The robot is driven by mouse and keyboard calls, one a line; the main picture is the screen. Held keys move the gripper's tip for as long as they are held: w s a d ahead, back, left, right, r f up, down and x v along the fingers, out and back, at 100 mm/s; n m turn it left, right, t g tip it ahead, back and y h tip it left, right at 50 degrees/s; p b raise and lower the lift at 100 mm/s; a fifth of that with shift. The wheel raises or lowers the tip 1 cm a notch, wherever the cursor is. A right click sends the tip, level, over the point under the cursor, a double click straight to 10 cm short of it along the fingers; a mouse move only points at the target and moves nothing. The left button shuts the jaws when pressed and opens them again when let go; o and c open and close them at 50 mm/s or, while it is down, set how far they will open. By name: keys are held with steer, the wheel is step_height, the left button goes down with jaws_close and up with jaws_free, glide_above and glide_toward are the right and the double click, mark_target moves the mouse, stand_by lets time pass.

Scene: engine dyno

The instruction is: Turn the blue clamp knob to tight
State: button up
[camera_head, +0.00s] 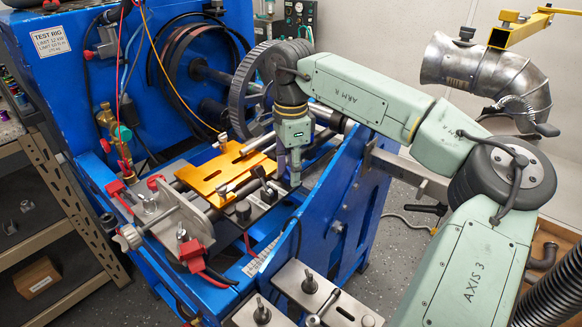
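My gripper (289,175) points down at the right end of the orange slotted plate (224,167) on the blue test rig. Its fingers are small and partly merge with the fixture behind, so I cannot tell whether they are open or shut, or whether they touch anything. I cannot make out a clearly blue clamp knob. A grey star-shaped knob (128,237) is at the left end of the fixture.
Red-handled clamps (191,251) stand at the front left of the fixture. A large toothed gear (250,90) is close behind my wrist. Blue frame walls (325,215) rise to the right. A metal exhaust elbow (487,70) hangs at the upper right.

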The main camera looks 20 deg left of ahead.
steer(key=c, duration=0.7)
steer(key=m+b, duration=0.2)
steer(key=m, duration=0.3)
steer(key=shift+m, duration=0.4)
steer(key=m+b, duration=0.1)
steer(key=m, duration=0.4)
steer(key=shift+b, duration=0.3)
steer(key=m+b, duration=0.1)
steer(key=m, duration=0.5)
steer(key=shift+s+m, duration=0.1)
steer(key=shift+m, duration=0.2)
steer(key=m+b, duration=0.1)
steer(key=m, duration=0.5)
steer(key=shift+b, duration=0.4)
steer(key=shift+s+m, duration=0.1)
steer(key=shift+m, duration=0.3)
